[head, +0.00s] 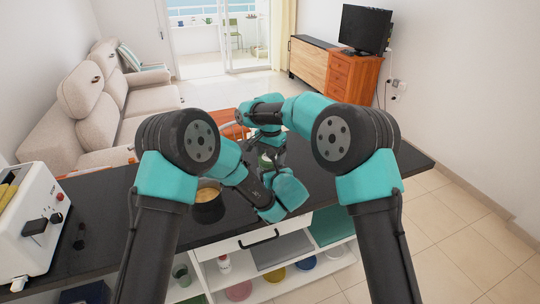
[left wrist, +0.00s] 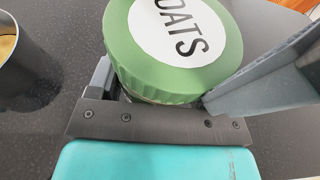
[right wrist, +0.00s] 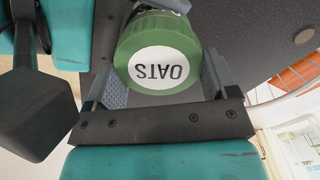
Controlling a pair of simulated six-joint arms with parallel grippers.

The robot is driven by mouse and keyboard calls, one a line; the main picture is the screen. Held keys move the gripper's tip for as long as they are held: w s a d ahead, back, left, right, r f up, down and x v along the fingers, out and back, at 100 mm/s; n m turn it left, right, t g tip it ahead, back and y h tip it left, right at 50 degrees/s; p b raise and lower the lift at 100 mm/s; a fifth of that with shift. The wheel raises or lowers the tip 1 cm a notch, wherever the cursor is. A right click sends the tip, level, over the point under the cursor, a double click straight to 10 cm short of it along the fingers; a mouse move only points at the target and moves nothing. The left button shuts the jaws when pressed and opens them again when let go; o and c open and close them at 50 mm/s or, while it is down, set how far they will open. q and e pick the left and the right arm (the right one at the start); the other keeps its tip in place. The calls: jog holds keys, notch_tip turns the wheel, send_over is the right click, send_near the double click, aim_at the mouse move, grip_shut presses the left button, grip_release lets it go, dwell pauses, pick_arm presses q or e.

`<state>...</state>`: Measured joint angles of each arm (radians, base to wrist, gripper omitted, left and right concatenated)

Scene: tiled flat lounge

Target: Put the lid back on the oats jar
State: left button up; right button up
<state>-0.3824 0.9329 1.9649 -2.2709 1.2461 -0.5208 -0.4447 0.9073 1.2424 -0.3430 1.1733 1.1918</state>
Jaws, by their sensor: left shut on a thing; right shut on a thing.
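The green lid (right wrist: 160,66) with a white disc reading OATS lies between the fingers of my right gripper (right wrist: 165,75), which is shut on it. In the left wrist view the lid (left wrist: 175,45) covers the top of the oats jar (left wrist: 140,97), of which only a thin strip shows below the rim. My left gripper (left wrist: 155,95) is shut on the jar below the lid. I cannot tell whether the lid is fully seated.
A black pot (head: 208,211) with tan contents stands left of the jar on the dark counter (head: 110,205). A white toaster (head: 25,222) is at the far left. Shelves with bowls are below the counter. The counter's right end (head: 410,160) is clear.

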pick_arm(q)
jog(key=shift+w+a+r, duration=0.2)
jog(key=shift+r, duration=0.1)
pick_arm(e)
jog(key=shift+s+a, duration=0.1)
jog(key=shift+s, duration=0.1)
pick_arm(q)
jog(key=shift+s+d+f, duration=0.1)
jog(key=shift+f, duration=0.1)
pick_arm(e)
jog(key=shift+w+r, duration=0.25)
jog(key=shift+r, duration=0.15)
dwell(0.6)
